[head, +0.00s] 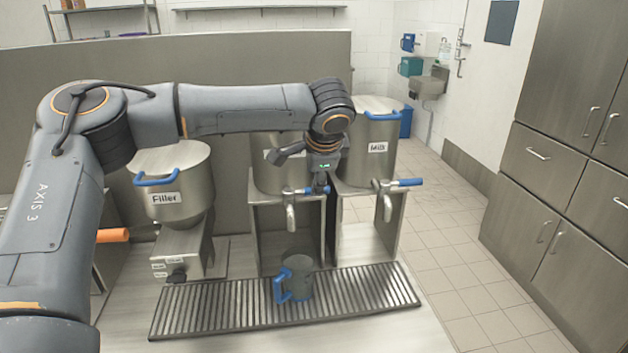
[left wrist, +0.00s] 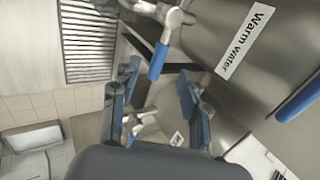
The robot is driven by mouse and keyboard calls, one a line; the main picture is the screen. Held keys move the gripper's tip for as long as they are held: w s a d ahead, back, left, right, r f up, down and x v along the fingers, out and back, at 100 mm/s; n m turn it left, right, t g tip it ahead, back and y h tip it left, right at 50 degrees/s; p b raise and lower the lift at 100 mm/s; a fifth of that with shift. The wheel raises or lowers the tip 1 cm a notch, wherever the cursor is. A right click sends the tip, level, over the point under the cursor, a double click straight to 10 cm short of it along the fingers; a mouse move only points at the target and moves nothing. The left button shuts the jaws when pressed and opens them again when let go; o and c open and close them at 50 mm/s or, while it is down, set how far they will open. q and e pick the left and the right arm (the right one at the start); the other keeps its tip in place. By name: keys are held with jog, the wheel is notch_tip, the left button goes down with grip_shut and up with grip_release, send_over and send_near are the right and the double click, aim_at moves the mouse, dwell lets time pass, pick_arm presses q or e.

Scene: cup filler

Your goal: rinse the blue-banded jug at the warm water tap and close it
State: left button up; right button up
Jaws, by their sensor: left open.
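The grey jug (head: 299,277) with a blue handle stands on the drain grate (head: 362,295) below the warm water spout (head: 290,217); I cannot make out its band. The warm water tap's blue lever (head: 299,191) points right in the head view. My left gripper (head: 319,187) is open, right at the outer end of this lever. In the left wrist view the lever (left wrist: 157,61) lies just beyond my open fingers (left wrist: 155,100), near the "Warm water" label (left wrist: 245,43). I see nothing held, and contact with the lever cannot be told. My right gripper is not in view.
The milk container (head: 372,135) and its blue-levered tap (head: 388,195) stand close on the right. The filler (head: 176,180) stands on the left. The drain grate is otherwise bare. Cabinets (head: 560,150) line the right wall beyond open floor.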

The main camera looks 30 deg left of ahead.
aim_at(308, 191)
pick_arm(q)
jog(key=shift+p+x, duration=0.4)
jog(key=shift+x, duration=2)
grip_shut()
